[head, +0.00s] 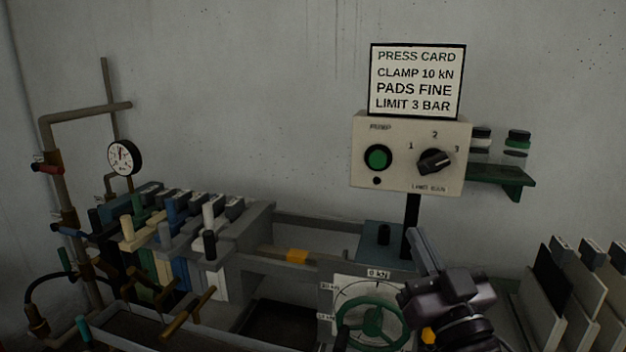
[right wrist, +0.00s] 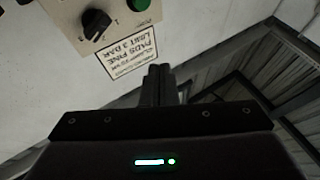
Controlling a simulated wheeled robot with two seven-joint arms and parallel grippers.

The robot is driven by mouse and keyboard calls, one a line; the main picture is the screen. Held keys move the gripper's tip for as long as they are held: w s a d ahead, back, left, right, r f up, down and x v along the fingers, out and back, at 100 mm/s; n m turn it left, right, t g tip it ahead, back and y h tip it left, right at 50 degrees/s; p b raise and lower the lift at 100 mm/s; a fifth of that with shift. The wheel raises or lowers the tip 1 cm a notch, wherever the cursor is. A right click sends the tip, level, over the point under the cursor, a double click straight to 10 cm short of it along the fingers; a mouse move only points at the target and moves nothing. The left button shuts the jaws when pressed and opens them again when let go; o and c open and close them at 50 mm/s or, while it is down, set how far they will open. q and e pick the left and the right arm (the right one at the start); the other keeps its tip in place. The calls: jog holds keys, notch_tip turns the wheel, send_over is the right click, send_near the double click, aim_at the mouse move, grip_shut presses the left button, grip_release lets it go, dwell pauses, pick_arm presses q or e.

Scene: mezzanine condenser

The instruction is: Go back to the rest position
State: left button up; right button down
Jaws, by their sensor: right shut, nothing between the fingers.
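My right gripper (head: 418,240) is shut and empty, its fingers pointing up in front of the wall, just below the pump box (head: 363,174). In the right wrist view its fingers (right wrist: 159,84) are together with nothing between them. The pump box has a green button (head: 378,157) and a black dial (head: 434,161), its pointer toward 3. Both show upside down in the wrist view, with the press card (right wrist: 128,53). My left gripper is in neither view.
A green handwheel (head: 373,323) stands beside my right wrist. A filter press with coloured plates (head: 180,212) is at left, with pipes and a gauge (head: 124,157). A green shelf (head: 500,174) holds jars. Pale plates (head: 541,312) stand at right. The wall above is clear.

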jog(key=s+d+f+m+g+h, duration=0.15)
jog(key=f+g, duration=0.35)
jog(key=f, duration=0.7)
jog(key=s+d+f+n+g+h, duration=0.15)
jog(key=f+g, duration=0.35)
jog(key=f, duration=0.6)
jog(key=s+d+f+g+h, duration=0.1)
jog(key=s+f+g+h, duration=0.1)
jog(key=s+f+g, duration=1)
jog(key=s+f+t, duration=0.1)
jog(key=s+f, duration=0.2)
jog(key=f, duration=1.3)
jog(key=s+f+t, duration=0.1)
jog(key=s+f, duration=0.2)
jog(key=f, duration=1.3)
jog(key=s+d+f, duration=0.1)
jog(key=s+f, duration=0.7)
jog(key=s, duration=0.1)
jog(key=s+d+f+g, duration=0.1)
jog(key=s+d+f, duration=0.1)
jog(key=s+f, duration=0.7)
jog(key=shift+s+d+f, duration=0.25)
jog(key=shift+s+d, duration=0.05)
jog(key=shift+s, duration=0.2)
